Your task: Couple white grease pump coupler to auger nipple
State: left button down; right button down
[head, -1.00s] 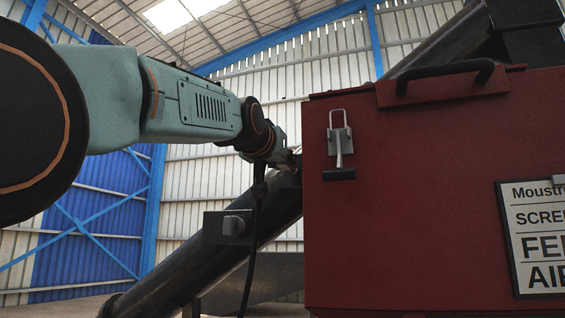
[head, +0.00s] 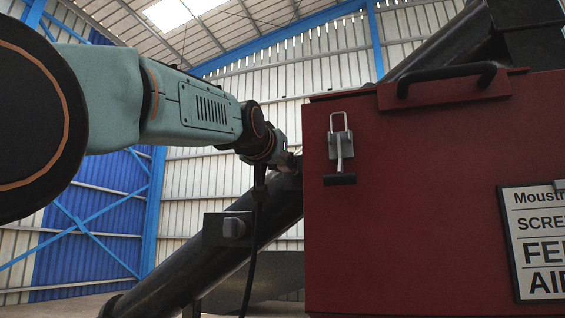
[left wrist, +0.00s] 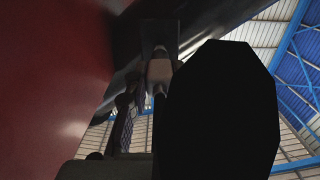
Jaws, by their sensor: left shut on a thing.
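My left gripper (head: 293,163) is at the end of the arm, against the dark auger tube (head: 222,242) beside the red housing. In the left wrist view, a pale block with a grey tip (left wrist: 159,70) sits in front of the fingers. It looks like the white coupler, held in the shut left gripper. Its tip points toward a dark plate on the auger. The nipple cannot be made out, so I cannot tell whether the coupler touches it. A black hose (head: 252,262) hangs below the wrist. My right gripper is in neither view.
The red housing (head: 420,190) stands close to the right of the gripper, with a latch (head: 341,150), a black handle (head: 445,76) and a sign (head: 540,240). A large black shape (left wrist: 222,110) blocks much of the left wrist view.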

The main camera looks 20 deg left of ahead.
pick_arm(q)
jog(key=shift+w+r+p, duration=0.1)
jog(key=shift+w+p, duration=0.7)
jog(key=shift+w, duration=0.05)
jog(key=c, duration=1)
grip_release()
jog(key=shift+c, duration=0.2)
